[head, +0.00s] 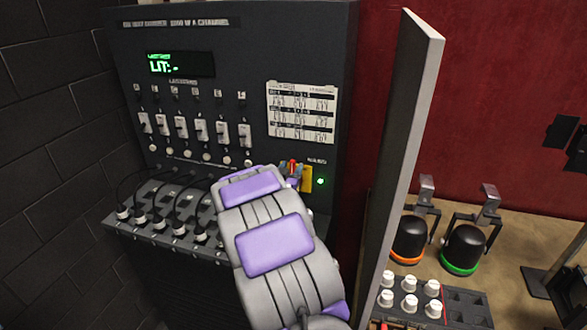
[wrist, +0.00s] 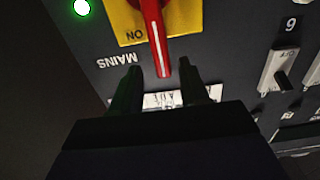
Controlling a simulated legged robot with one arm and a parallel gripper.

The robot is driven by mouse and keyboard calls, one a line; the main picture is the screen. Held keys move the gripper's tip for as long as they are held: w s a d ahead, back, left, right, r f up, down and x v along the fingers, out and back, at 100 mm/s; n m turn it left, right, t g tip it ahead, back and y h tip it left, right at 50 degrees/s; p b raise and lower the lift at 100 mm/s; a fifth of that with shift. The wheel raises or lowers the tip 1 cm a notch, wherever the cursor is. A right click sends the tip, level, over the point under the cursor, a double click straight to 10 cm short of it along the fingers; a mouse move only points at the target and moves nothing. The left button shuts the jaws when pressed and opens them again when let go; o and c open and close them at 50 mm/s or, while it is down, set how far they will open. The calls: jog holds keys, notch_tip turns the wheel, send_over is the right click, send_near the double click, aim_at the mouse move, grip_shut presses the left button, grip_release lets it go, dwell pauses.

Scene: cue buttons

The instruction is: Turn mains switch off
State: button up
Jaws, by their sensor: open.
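The mains switch is a red rotary handle on a yellow plate. In the wrist view the red handle (wrist: 155,40) points along the picture's vertical, with the word ON beside it on the yellow plate (wrist: 126,20). My gripper (wrist: 160,82) is open, its two dark fingers on either side of the handle's tip, seemingly just short of it; contact cannot be told. In the head view the yellow plate (head: 307,178) and a bit of the red handle (head: 292,168) show past my grey and purple arm, which hides my gripper. A green light (wrist: 82,7) glows beside the plate.
The dark dimmer cabinet (head: 230,60) has a row of white switches (head: 181,127) and a lit display (head: 180,64). Cables plug into its lower ledge (head: 165,205). An open door panel (head: 405,130) stands to the right, close to my arm. Black lamps (head: 463,246) are beyond it.

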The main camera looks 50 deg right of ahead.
jog(key=shift+w+d+r, duration=0.25)
jog(key=shift+w+d, duration=0.15)
jog(key=shift+d, duration=0.05)
jog(key=shift+d+f, duration=0.2)
jog(key=shift+d, duration=0.3)
jog(key=shift+c, duration=1.1)
jog(key=shift+a+r, duration=0.2)
jog(key=shift+a, duration=0.5)
jog(key=c, duration=0.5)
jog(key=shift+a, duration=0.1)
jog(key=shift+c, duration=0.5)
jog(key=shift+r, duration=0.1)
grip_shut()
